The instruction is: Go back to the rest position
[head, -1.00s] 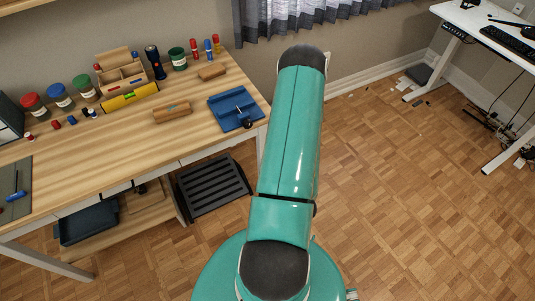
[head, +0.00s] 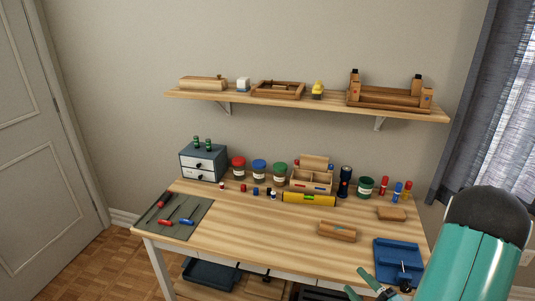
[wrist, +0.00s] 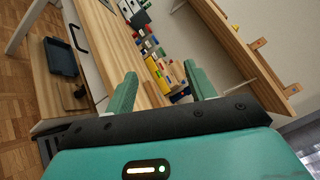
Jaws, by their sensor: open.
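My gripper (wrist: 161,86) is open in the wrist view, with its two green fingers well apart and nothing between them. In the head view my gripper (head: 357,283) shows at the lower right, near the front edge of the workbench (head: 270,235). My teal arm fills the lower right corner and hides part of the bench's right end. The gripper seems close to the blue tray (head: 388,250); whether they touch cannot be told.
On the bench are a wooden block (head: 337,231), a yellow level (head: 309,199), several jars and a grey mat (head: 172,219) with tools. A wall shelf (head: 235,97) hangs above. A door (head: 35,150) is at left, a curtain (head: 478,110) at right. The bench middle is clear.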

